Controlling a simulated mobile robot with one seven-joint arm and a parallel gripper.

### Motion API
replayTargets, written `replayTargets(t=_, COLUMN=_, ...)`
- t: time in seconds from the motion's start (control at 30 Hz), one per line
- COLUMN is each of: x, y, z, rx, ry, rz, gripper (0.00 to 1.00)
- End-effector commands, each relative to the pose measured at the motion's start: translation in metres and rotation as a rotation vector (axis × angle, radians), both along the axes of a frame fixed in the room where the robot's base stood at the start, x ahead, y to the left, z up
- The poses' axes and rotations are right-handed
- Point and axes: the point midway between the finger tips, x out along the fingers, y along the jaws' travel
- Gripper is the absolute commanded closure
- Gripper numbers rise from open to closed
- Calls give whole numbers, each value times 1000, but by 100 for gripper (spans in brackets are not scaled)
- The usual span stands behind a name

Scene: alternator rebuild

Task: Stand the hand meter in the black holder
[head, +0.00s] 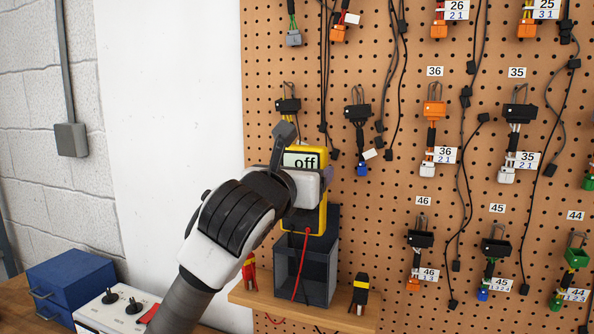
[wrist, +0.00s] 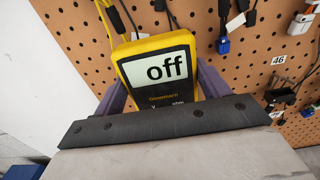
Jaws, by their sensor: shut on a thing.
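The yellow hand meter (head: 320,216) is upright, and its screen reads "off". My gripper (head: 306,172) is shut on the meter's upper part, with a finger on each side. The meter also shows in the wrist view (wrist: 165,62) between the two purplish fingers. The black holder (head: 305,271) is an open-topped, see-through dark box on a small wooden shelf. A red lead hangs from the meter in front of the holder.
The wooden shelf (head: 344,313) also bears a red-and-yellow clip (head: 249,272) on the left and a black-and-yellow one (head: 360,292) on the right, close beside the holder. A pegboard (head: 390,215) with hanging connectors stands behind. Blue boxes (head: 70,285) are at lower left.

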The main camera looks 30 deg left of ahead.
Motion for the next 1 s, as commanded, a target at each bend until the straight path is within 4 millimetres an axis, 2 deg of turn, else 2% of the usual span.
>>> replayTargets(t=0.6, x=35, y=8, z=-2, rx=1, ry=-1, rz=-1, gripper=48)
replayTargets(t=0.83, x=34, y=9, z=-18, rx=1, ry=-2, rz=1, gripper=48)
replayTargets(t=1.0, x=34, y=9, z=-18, rx=3, ry=-2, rz=0, gripper=48)
